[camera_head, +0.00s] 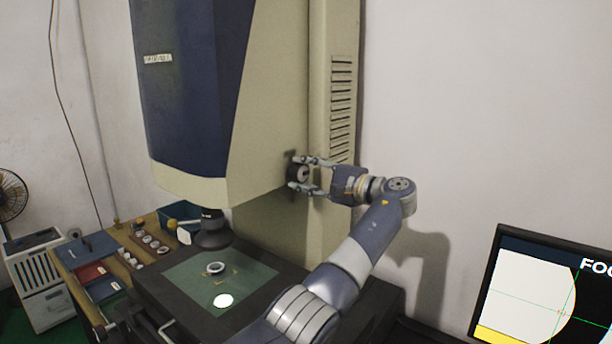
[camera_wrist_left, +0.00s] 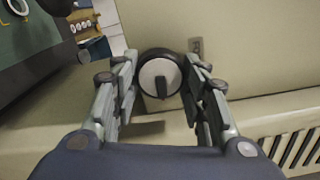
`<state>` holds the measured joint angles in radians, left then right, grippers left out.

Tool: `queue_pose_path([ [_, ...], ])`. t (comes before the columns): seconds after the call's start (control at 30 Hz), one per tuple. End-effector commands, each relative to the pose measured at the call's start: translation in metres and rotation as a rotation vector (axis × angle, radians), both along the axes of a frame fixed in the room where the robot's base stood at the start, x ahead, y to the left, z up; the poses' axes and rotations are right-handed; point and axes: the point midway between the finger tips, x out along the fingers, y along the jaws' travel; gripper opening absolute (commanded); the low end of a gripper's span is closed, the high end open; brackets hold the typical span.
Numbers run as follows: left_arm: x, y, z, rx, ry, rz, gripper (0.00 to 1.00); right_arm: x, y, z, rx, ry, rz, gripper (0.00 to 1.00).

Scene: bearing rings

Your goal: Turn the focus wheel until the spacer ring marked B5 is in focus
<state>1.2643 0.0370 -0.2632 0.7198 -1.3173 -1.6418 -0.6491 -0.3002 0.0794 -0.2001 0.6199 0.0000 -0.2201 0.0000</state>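The focus wheel (camera_head: 301,173) is a dark round knob with a light grey face on the side of the big measuring machine. In the left wrist view the wheel (camera_wrist_left: 160,77) shows a dark bar across its face. My left gripper (camera_head: 294,173) is open, with one finger on each side of the wheel; I cannot tell whether either finger touches it. A small metal ring (camera_head: 216,268) lies on the green stage plate (camera_head: 190,275) below the lens; any marking is unreadable. The screen (camera_head: 525,298) shows a large pale disc and green crosslines, its right side cut off. My right gripper is not in view.
The machine's lens (camera_head: 213,231) hangs over the stage. A bright white disc (camera_head: 223,300) shows on the plate. To the left, a wooden bench (camera_head: 128,240) holds several rings and some trays. A vented panel (camera_head: 341,105) stands beside the wheel.

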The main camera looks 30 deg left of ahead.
Motion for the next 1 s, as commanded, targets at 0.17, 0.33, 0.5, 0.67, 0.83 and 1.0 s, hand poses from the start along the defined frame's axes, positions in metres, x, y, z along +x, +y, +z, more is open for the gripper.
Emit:
queue_pose_path([
  [0.17,-0.001,0.0,0.0,0.0,0.001,0.002,0.61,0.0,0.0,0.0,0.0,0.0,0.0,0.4],
  [0.33,0.0,0.0,-0.001,-0.001,0.001,0.001,0.61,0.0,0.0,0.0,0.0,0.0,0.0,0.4],
  [0.5,0.0,-0.005,0.0,0.0,0.002,-0.001,0.61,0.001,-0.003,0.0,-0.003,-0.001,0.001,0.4],
  [0.67,-0.002,-0.03,-0.001,-0.001,0.001,-0.003,0.61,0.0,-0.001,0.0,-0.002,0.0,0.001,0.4],
  [0.83,-0.005,-0.068,0.0,0.0,0.002,-0.002,0.61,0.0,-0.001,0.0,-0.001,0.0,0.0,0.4],
  [1.0,-0.008,-0.099,0.0,0.0,0.002,0.0,0.61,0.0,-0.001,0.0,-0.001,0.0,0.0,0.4],
])
